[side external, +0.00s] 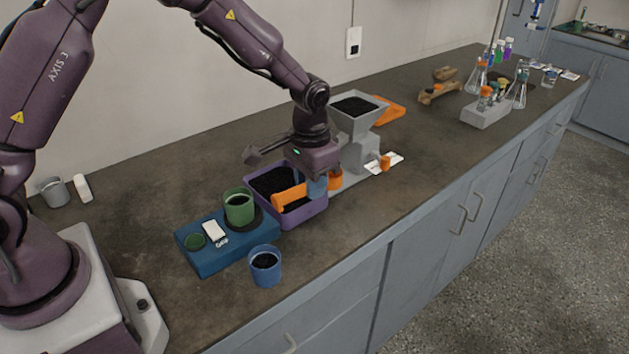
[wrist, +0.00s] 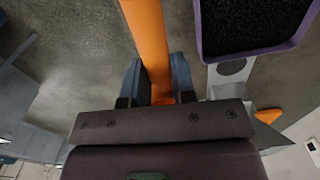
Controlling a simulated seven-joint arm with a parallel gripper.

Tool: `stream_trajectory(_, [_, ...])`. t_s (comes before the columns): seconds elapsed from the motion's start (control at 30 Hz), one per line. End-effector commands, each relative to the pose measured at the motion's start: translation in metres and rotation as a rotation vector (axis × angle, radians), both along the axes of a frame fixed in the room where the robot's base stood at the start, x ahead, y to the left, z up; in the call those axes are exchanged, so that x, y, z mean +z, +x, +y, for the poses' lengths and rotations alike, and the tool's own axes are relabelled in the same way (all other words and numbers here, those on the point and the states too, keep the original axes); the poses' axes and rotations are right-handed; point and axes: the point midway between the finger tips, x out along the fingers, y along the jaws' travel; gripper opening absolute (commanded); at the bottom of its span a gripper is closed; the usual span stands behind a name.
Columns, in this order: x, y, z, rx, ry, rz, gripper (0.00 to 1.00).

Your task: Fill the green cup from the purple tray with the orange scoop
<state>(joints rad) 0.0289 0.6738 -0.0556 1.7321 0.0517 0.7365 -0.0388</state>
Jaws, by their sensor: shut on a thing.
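My gripper (side external: 317,187) is shut on the orange scoop (side external: 289,196). In the wrist view the handle of the orange scoop (wrist: 148,40) runs between the two blue fingers of my gripper (wrist: 158,82). In the side view the scoop shows at the front part of the purple tray (side external: 310,219); I cannot tell whether it touches the tray. Black granules fill much of the tray, whose rim also shows in the wrist view (wrist: 252,52). The scoop's contents are hidden. The green cup (side external: 238,213) stands upright left of the tray, dark inside; its fill level is unclear.
The green cup stands on a blue scale (side external: 222,259). A blue cup (side external: 265,274) with dark contents stands in front. A grey hopper machine (side external: 360,150) stands right of the tray. Glass flasks and a rack (side external: 484,114) are farther right. The counter's front right is clear.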

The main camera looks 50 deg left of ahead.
Motion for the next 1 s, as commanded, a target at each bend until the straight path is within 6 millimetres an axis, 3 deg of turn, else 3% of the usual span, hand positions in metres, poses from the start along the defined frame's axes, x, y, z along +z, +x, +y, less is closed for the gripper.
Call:
stream_trajectory(0.03, [0.000,0.000,0.000,0.000,0.000,0.000,0.00])
stream_trajectory(0.07, [0.000,0.000,0.000,0.000,0.000,0.000,0.22])
stream_trajectory(0.13, [0.000,0.000,0.000,0.000,0.000,0.000,0.06])
stream_trajectory(0.37, [-0.002,0.002,0.009,-0.044,0.002,0.003,0.06])
stream_trajectory(0.47, [-0.006,0.007,0.026,-0.145,0.007,0.007,0.06])
stream_trajectory(0.8, [-0.025,0.017,0.126,-0.721,0.018,0.026,0.06])
stream_trajectory(1.0, [-0.031,0.015,0.167,-0.959,0.021,0.033,0.06])
